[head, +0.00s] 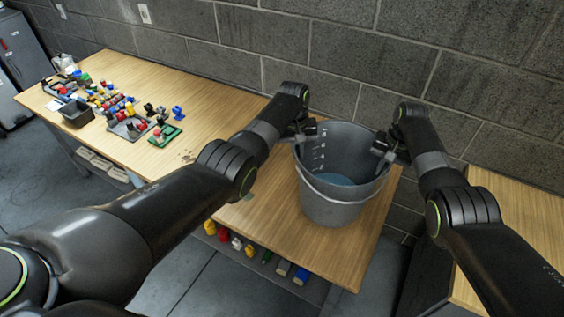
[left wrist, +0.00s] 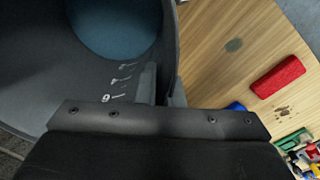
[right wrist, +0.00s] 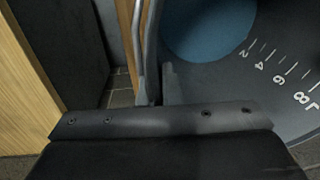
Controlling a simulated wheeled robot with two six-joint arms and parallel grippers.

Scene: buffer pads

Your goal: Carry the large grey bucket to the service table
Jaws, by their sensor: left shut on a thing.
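The large grey bucket (head: 335,205) is upright at the right part of the wooden table, with a wire handle, white scale marks inside and a blue surface at its bottom. I cannot tell whether its base touches the table. My left gripper (head: 306,134) is shut on its left rim; the left wrist view shows the bucket wall (left wrist: 60,75) between the fingers. My right gripper (head: 383,150) is at the opposite rim; the right wrist view shows the wall (right wrist: 215,85) beside its finger, but whether the jaws grip it is unclear.
The wooden table (head: 225,90) holds several small coloured parts and a dark bin (head: 77,115) at its left. Coloured items lie on a shelf below. Another wooden surface (head: 510,210) stands at right, past a dark gap. A grey block wall (head: 300,45) is behind.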

